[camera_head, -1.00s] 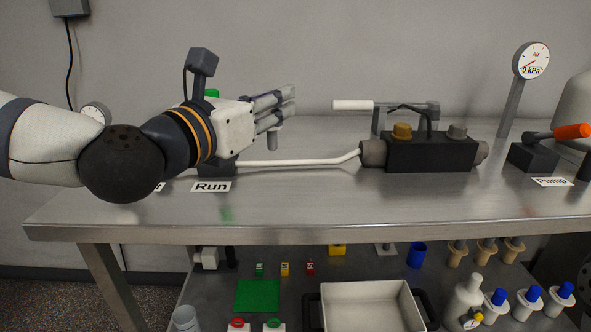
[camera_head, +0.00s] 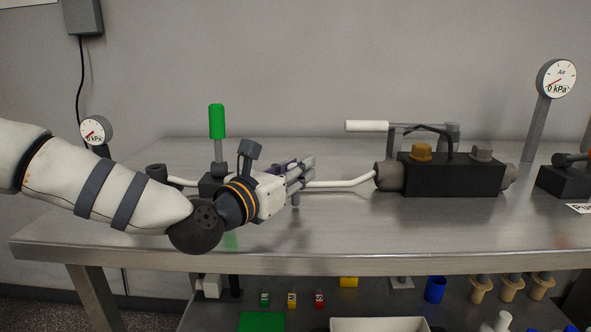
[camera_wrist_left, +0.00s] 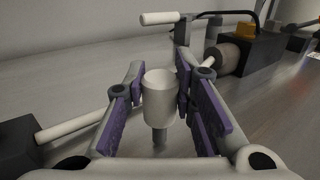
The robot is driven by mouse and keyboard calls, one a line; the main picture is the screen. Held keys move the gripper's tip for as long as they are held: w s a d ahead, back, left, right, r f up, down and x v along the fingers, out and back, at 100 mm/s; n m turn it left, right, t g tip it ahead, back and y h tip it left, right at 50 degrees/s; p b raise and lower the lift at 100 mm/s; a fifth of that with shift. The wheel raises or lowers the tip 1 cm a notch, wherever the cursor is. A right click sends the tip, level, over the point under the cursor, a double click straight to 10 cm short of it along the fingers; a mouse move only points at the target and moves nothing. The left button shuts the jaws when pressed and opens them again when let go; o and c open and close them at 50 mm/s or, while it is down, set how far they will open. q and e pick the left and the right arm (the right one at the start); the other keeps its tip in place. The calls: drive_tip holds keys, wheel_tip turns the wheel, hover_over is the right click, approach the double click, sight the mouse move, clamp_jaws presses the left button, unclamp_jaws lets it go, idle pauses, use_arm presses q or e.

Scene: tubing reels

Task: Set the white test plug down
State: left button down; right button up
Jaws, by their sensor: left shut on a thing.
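My left gripper (camera_head: 305,172) is low over the bench, in front of the white tube. It is shut on the white test plug (camera_wrist_left: 159,97), a pale cup-like cylinder with a narrower grey stem pointing down. In the left wrist view the plug stands upright between the purple-padded fingers (camera_wrist_left: 168,102). In the head view the fingers hide most of it, and a short grey stub shows below them. Whether the stem touches the bench top (camera_head: 330,235) I cannot tell. My right gripper is out of view.
A green-handled valve (camera_head: 217,122) stands left of the gripper. The white tube (camera_head: 345,184) runs behind the fingers to a black block (camera_head: 452,176) with a white lever (camera_head: 367,126). Gauges stand at left (camera_head: 95,130) and right (camera_head: 556,78). The bench front is clear.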

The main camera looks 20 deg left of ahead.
use_arm(q)
drive_tip(key=shift+f, duration=0.3)
drive_tip(key=c, duration=1.3)
unclamp_jaws()
drive_tip(key=shift+c, duration=0.2)
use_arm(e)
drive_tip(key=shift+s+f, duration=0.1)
use_arm(q)
drive_tip(key=shift+r, duration=0.15)
drive_tip(key=shift+s+r, duration=0.1)
drive_tip(key=shift+r, duration=0.2)
drive_tip(key=p+v, duration=0.1)
drive_tip(key=v, duration=1)
drive_tip(key=shift+a, duration=0.15)
drive_tip(key=shift+s+f, duration=0.1)
drive_tip(key=shift+s, duration=0.3)
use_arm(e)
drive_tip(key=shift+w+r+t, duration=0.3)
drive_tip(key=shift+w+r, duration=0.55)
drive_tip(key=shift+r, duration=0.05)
